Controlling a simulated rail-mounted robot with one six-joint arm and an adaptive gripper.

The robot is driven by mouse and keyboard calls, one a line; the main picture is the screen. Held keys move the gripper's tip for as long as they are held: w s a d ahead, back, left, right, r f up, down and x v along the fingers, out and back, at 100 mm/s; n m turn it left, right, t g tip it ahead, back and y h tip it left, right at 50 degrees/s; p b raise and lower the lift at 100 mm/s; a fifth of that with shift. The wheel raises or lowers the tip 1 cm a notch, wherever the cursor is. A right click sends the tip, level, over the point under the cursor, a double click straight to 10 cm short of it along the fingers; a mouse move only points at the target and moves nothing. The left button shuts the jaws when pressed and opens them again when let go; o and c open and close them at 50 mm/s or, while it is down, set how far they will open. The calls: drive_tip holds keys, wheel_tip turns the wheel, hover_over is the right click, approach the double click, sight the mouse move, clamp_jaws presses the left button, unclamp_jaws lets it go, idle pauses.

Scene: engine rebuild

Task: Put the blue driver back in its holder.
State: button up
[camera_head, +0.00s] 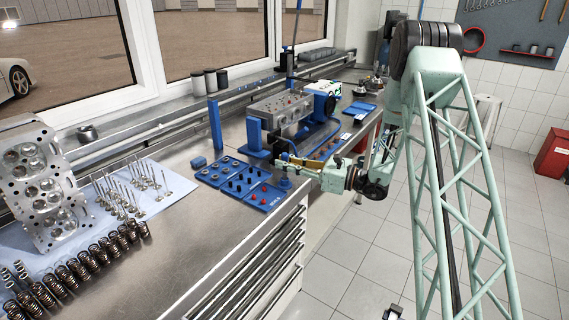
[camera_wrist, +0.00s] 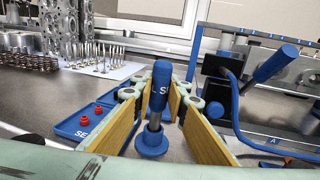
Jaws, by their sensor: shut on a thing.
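The blue driver (camera_wrist: 160,88) stands nearly upright between the far ends of my gripper's fingers in the wrist view, its blue handle up and its metal shaft down. My gripper (camera_wrist: 162,98), with long yellow-brown pads, is shut on the handle. Below the shaft is a round blue holder (camera_wrist: 152,145). The shaft's lower end meets the holder in this view; I cannot tell how deep it sits. In the head view my gripper (camera_head: 288,158) reaches left over the bench's front edge, just above the holder (camera_head: 285,184); the driver is hard to make out there.
Blue trays (camera_head: 212,173) with small dark and red parts lie left of the holder. A blue fixture with a cylinder head (camera_head: 280,112) stands behind; its blue lever (camera_wrist: 270,66) rises close at the right in the wrist view. Bare bench (camera_head: 195,230) lies nearer.

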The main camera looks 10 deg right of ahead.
drive_tip(key=shift+f, duration=0.5)
idle(0.5)
drive_tip(key=o, duration=1)
drive_tip(key=shift+v, duration=6)
